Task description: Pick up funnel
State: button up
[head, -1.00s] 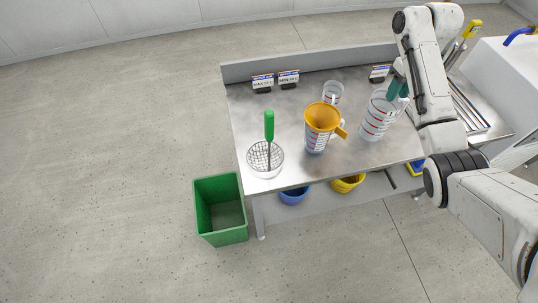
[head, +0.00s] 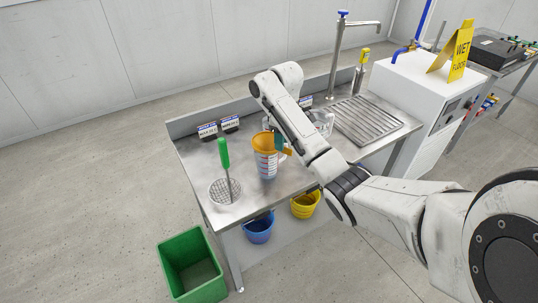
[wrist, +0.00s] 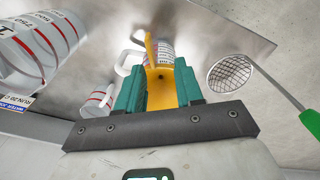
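The orange funnel (head: 263,139) sits in the top of a clear measuring jug (head: 267,166) with red and blue marks, near the front of the metal table. My gripper (head: 283,147) is at the funnel's right side, at its tab, partly hidden by my arm in the head view. In the wrist view the orange tab of the funnel (wrist: 161,92) fills the gap between the two teal fingers of my gripper (wrist: 161,84), which press against both its sides. The funnel's cone is mostly hidden there behind the tab.
A wire strainer (head: 226,190) with a green handle stands left of the jug. Another large jug (wrist: 35,50) is close beside my gripper. Sign holders (head: 208,131) stand at the back. A sink drainer (head: 362,120) is right. A green bin (head: 188,262) stands on the floor.

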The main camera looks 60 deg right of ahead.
aim_at(286, 150)
jog(key=shift+s+d+f+p, duration=0.15)
jog(key=shift+f, duration=0.75)
jog(key=shift+s+d+f+p, duration=0.1)
jog(key=shift+s+f+p, duration=0.1)
jog(key=shift+f, duration=0.65)
jog(key=shift+s+d+f+p, duration=0.1)
jog(key=shift+s+d+f, duration=0.05)
jog(key=shift+f, duration=0.75)
jog(key=shift+c, duration=0.2)
grip_shut()
